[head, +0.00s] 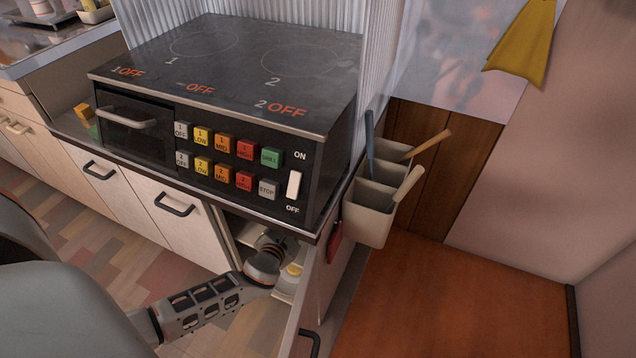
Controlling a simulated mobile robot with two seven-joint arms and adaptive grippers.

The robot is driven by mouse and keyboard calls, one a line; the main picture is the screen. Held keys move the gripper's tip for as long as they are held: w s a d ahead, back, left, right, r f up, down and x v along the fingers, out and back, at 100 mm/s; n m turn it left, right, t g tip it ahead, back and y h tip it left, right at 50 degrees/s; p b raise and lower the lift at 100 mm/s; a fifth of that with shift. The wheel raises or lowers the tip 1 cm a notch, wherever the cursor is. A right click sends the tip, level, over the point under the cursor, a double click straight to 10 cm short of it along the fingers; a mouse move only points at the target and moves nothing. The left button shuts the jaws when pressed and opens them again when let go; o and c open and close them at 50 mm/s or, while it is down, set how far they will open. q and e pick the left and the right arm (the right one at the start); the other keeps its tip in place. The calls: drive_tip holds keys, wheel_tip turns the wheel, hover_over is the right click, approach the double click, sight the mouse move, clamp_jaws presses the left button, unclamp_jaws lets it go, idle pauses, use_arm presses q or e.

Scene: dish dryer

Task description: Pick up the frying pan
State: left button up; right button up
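No frying pan can be made out in the head view. The stove top (250,60) is bare, with two marked rings. An arm, which I take as my left, comes in from the lower left. Its wrist end (265,262) reaches into the open cabinet (240,228) under the stove. The fingers of my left gripper are hidden there, so I cannot see whether they hold anything. My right gripper does not show.
The cabinet door (305,300) stands open beside the arm. A small pale thing with a yellow top (293,270) is inside. A utensil holder (372,205) hangs at the counter's right side. A yellow cloth (522,45) hangs at upper right. The reddish floor (455,300) is clear.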

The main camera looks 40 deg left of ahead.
use_arm(q)
drive_tip(key=shift+w+a+f, duration=0.15)
drive_tip(key=shift+w+f, duration=0.05)
drive_tip(key=shift+w, duration=0.05)
drive_tip(key=shift+w+r, duration=0.2)
clamp_jaws()
drive_tip(key=shift+r, duration=0.1)
drive_tip(key=shift+w+r, duration=0.1)
